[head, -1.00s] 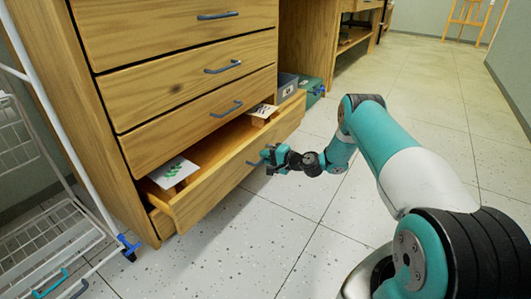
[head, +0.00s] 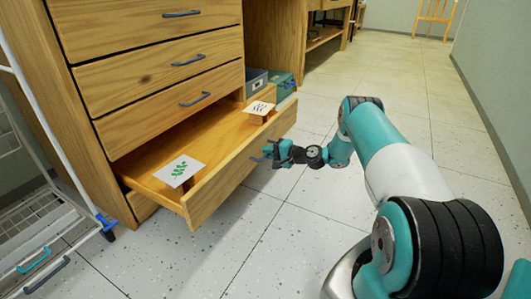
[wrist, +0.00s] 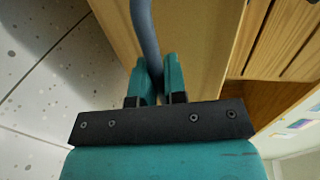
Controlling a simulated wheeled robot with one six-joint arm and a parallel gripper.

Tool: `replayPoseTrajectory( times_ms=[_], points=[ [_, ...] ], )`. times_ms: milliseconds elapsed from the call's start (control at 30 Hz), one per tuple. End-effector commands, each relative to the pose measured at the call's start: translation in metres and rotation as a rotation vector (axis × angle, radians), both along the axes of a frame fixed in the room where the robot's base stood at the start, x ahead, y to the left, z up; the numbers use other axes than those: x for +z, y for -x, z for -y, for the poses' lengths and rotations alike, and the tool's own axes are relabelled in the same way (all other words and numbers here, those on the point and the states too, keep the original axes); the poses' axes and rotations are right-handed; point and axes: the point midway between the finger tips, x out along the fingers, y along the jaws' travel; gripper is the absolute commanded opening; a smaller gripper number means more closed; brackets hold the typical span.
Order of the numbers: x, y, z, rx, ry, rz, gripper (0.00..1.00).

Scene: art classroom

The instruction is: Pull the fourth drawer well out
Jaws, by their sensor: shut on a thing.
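The fourth drawer (head: 222,182) of the wooden cabinet (head: 150,75) stands well out from the front in the head view, low near the floor. Inside lie a white card with a green leaf print (head: 179,170) and a card with dark marks (head: 260,108). My gripper (head: 268,152) is at the drawer front. In the wrist view its teal fingers (wrist: 158,80) are shut on the blue-grey drawer handle (wrist: 145,35). The three drawers above, each with a blue handle, are shut.
A white wire cart (head: 35,225) stands close at the left of the cabinet. A grey box (head: 256,82) and a teal box (head: 284,85) sit behind the drawer, beside the cabinet. The tiled floor (head: 390,100) in front and to the right is clear.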

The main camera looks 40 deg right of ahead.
Motion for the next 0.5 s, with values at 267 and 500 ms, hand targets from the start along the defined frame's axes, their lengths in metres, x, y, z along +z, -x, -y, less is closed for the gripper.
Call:
replayPoseTrajectory(
  times_ms=[267,500],
  points=[
    [-0.0008,0.0018,-0.0028,0.011,-0.007,-0.003,0.00],
    [-0.0006,0.0014,-0.0016,0.007,-0.005,-0.002,0.36]
  ],
)
